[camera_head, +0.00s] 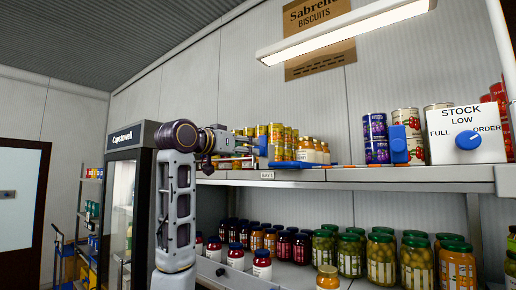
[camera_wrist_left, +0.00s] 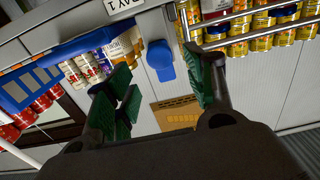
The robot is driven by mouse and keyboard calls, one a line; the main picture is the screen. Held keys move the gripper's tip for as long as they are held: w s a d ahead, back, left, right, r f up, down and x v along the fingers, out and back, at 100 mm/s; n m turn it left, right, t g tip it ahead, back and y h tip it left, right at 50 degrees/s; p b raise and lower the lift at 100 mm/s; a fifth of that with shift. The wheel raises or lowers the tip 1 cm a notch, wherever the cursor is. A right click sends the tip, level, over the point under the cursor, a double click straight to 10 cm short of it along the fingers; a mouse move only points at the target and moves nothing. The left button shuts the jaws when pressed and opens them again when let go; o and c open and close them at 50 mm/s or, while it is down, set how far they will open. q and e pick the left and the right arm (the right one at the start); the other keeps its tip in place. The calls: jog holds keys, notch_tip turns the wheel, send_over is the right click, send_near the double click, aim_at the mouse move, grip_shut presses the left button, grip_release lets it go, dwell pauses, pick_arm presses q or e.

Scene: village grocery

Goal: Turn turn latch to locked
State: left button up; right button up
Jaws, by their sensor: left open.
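The blue turn latch (camera_wrist_left: 160,60) shows in the left wrist view, between and beyond my open fingers, in front of a pale wall. Its locked or unlocked marking cannot be read. My left gripper (camera_wrist_left: 165,95) has green pads spread to either side and holds nothing. In the head view my left gripper (camera_head: 236,143) reaches right over the shelf, beside a blue piece (camera_head: 263,146) that seems to be the same latch, partly hidden. Contact cannot be judged there. My right gripper is not in view.
A white stock box (camera_head: 467,149) with a blue dial stands right, and another blue fitting (camera_head: 398,146) is before the cans. Yellow cans (camera_head: 277,133) and orange-lidded jars (camera_head: 306,150) crowd the shelf (camera_head: 400,175).

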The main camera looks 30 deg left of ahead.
aim_at(260, 146)
pick_arm(q)
jog(key=shift+w+d+p, duration=0.15)
jog(key=shift+w+p, duration=0.45)
jog(key=shift+w, duration=1.25)
jog(key=shift+w+d+p, duration=0.1)
jog(key=shift+w+p, duration=0.45)
jog(key=shift+w, duration=1.25)
jog(key=c, duration=1)
